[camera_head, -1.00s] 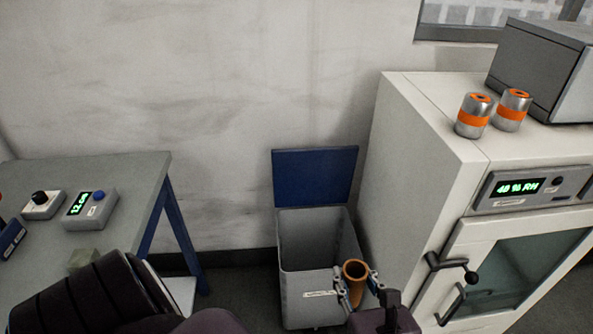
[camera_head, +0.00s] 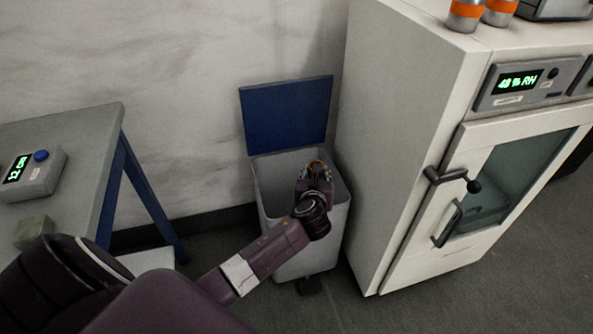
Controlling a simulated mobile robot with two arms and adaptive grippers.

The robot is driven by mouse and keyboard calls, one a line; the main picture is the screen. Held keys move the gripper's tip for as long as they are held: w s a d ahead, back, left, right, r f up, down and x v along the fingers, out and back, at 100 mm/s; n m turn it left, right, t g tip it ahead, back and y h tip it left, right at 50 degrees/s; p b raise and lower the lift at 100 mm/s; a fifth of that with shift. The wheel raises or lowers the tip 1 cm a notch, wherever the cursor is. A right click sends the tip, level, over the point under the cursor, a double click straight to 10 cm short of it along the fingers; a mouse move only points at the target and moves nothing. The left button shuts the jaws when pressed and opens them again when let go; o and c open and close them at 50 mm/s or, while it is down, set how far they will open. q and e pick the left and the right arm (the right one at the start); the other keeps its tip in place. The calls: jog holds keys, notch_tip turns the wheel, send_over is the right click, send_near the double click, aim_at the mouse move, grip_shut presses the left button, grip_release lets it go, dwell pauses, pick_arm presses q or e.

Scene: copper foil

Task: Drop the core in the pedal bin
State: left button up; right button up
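The pedal bin (camera_head: 268,215) is a grey bin on the floor with its blue lid (camera_head: 287,117) standing up at the back. My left gripper (camera_head: 317,168) is over the bin's opening, towards its right side. The gripper and wrist cover part of the opening and the front rim. The core (camera_head: 318,163) is a brown tube. Only a small curved bit of it shows between the fingers, and the rest is hidden behind the gripper. The gripper appears shut on it. My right gripper is not in view.
A white cabinet (camera_head: 408,110) with a glass door and protruding handles (camera_head: 452,180) stands close to the bin's right. A grey table (camera_head: 75,150) with blue legs and a display box (camera_head: 32,172) stands on the left. The floor before the bin is partly clear.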

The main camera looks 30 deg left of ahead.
pick_arm(q)
jog(key=w+a+f+b, duration=0.3)
jog(key=w+a+f, duration=0.2)
jog(key=a, duration=0.5)
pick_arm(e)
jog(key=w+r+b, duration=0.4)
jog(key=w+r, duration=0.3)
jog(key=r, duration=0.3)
pick_arm(q)
notch_tip(320, 180, down, 6)
jog(key=b, duration=0.3)
jog(key=shift+b, duration=0.4)
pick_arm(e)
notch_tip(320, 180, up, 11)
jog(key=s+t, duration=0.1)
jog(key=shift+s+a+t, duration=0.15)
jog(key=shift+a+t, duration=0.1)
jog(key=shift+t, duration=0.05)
pick_arm(q)
jog(key=o, duration=1.1)
jog(key=shift+s, duration=0.1)
jog(key=v, duration=1.2)
jog(key=shift+a+f, duration=0.1)
